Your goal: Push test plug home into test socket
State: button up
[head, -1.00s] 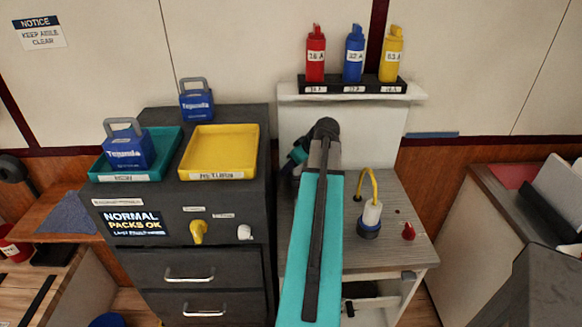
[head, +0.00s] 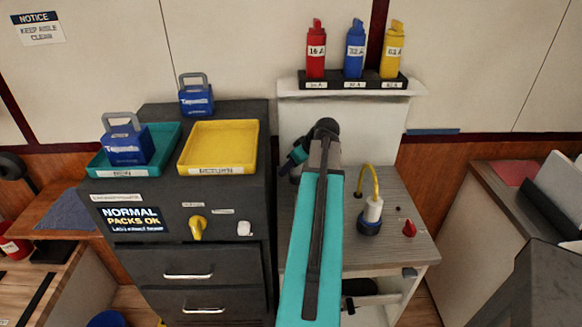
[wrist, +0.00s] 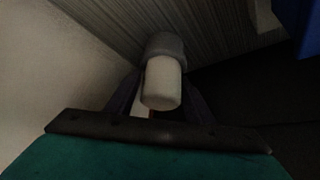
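No label shows which part is the test plug or test socket.
A red knob (head: 409,229) sits right of the cabled piece on the bench (head: 410,195). The dark cabinet (head: 140,260) at left carries a yellow tray (head: 218,171), a teal tray (head: 100,174) and blue packs. Red, blue and yellow bottles stand in a rack (head: 352,85) behind.

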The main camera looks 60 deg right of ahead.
jog(key=shift+o, duration=0.3)
jog(key=shift+r, duration=0.1)
jog(key=b+v, duration=0.2)
jog(key=v, duration=1.1)
jog(key=shift+s+r, duration=0.2)
jog(key=shift+r, duration=0.05)
dwell(0.9)
